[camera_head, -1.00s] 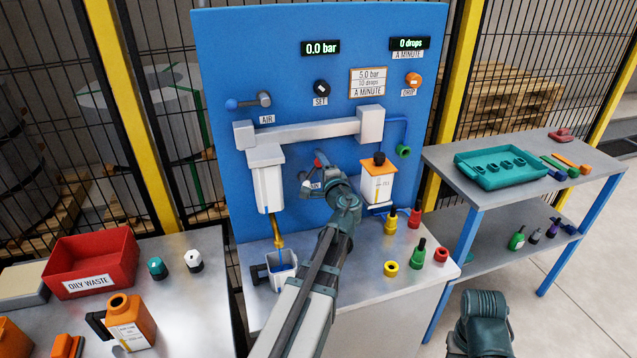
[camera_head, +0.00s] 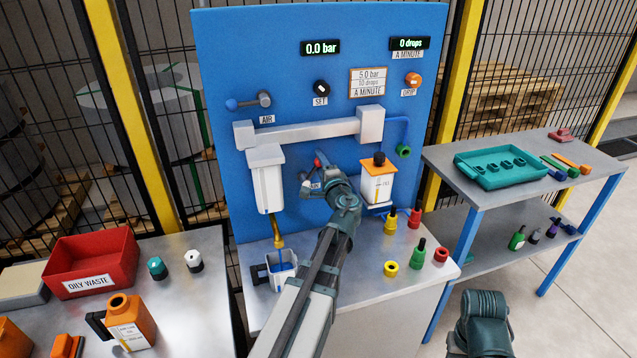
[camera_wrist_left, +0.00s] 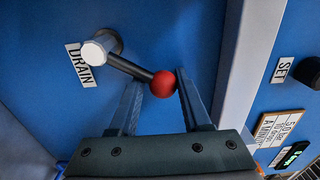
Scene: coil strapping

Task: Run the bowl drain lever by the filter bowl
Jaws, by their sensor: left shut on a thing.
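The bowl drain lever (camera_wrist_left: 130,68) is a dark rod with a red ball knob (camera_wrist_left: 163,84), running from a pale round pivot beside the DRAIN label in the left wrist view. My left gripper (camera_wrist_left: 159,90) is shut on the red knob, with one finger on each side. In the head view the left gripper (camera_head: 322,178) reaches the blue panel right of the white filter bowl (camera_head: 268,187) and partly hides the lever and its label. A brass outlet hangs below the bowl, over a pale jug (camera_head: 285,274). My right gripper (camera_head: 484,325) is low at the right; its fingers cannot be made out.
The blue panel (camera_head: 225,60) carries a 0.0 bar display, a 0 drops display and the SET, AIR and DRIP controls. An oil reservoir (camera_head: 377,185) stands close right of my left gripper. Small bottles stand at the bench's right. A red waste bin (camera_head: 92,262) is left.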

